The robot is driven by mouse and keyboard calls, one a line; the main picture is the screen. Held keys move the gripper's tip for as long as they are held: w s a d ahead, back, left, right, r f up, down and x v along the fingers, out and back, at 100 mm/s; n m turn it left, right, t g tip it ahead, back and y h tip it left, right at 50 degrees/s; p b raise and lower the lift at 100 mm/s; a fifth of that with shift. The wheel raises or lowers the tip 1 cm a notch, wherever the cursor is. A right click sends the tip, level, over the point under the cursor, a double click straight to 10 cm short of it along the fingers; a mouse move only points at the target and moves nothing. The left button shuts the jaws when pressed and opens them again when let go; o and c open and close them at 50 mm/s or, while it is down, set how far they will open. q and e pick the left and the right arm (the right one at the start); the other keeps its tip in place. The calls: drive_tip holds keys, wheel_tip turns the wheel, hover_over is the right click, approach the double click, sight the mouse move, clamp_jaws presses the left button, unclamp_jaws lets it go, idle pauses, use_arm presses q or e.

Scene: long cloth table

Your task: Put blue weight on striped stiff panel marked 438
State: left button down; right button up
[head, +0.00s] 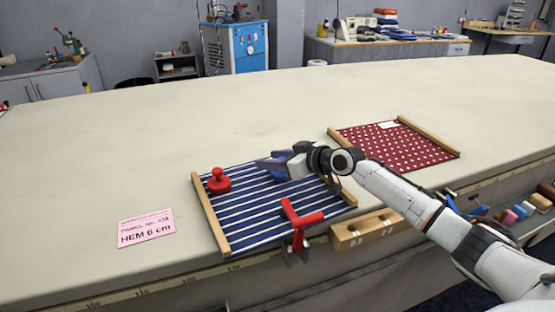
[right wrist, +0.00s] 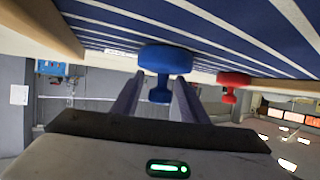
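The striped panel (head: 245,222), navy with white stripes and wooden side bars, lies on the table. The blue weight (right wrist: 166,58) is at the striped cloth in the right wrist view, with its knob between my right fingers. My right gripper (right wrist: 160,85) is open, with a small gap visible on each side of the knob. In the head view the right gripper (head: 275,164) is over the panel's far right part and mostly hides the weight. I cannot tell whether the weight's base touches the cloth. My left gripper is not in view.
A red weight (head: 219,182) stands on the panel's left part. A red clamp (head: 298,222) grips the front edge. A pink card (head: 146,228) reading panel 438 lies left. A dotted red panel (head: 395,145) lies to the right. A wooden block (head: 367,229) is at the front edge.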

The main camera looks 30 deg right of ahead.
drive_tip(key=v, duration=1)
drive_tip(key=shift+s+d, duration=0.1)
drive_tip(key=shift+s, duration=0.2)
drive_tip(key=shift+v, duration=0.8)
drive_tip(key=shift+r, duration=0.1)
